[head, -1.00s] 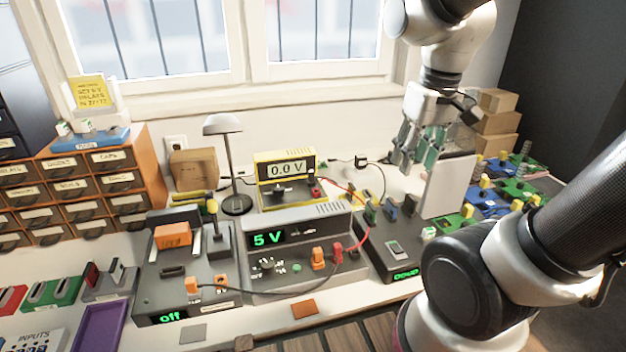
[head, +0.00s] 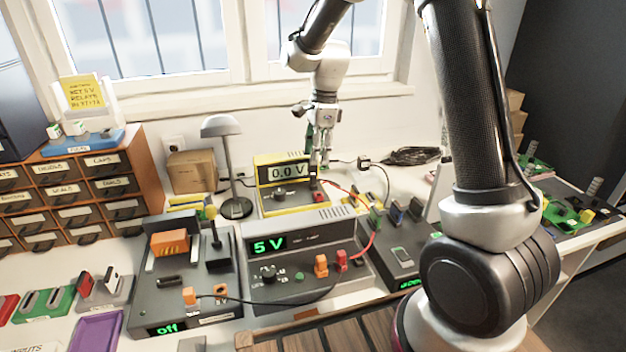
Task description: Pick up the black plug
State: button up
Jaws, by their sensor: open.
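A small black plug (head: 313,181) seems to stand in the right side of the yellow multimeter (head: 294,209), just behind a red plug (head: 317,197). My gripper (head: 319,164) points down with its fingers open, right above the meter's plugs. The fingertips partly overlap the black plug in this view; I cannot tell whether they touch it. Another black plug-like piece (head: 363,161) with a cable sits at the wall to the right of my gripper.
The 5 V supply (head: 322,238) stands in front of the meter, with red and black leads. A grey lamp (head: 236,206) stands left of the meter. A dark device with sockets (head: 396,263) is at the right. Drawers (head: 75,190) fill the left.

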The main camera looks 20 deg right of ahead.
aim_at(313, 174)
jog(key=f, duration=0.5)
jog(key=a+f, duration=0.1)
jog(key=f, duration=0.1)
jog(key=shift+f, duration=0.25)
jog(key=c, duration=0.9)
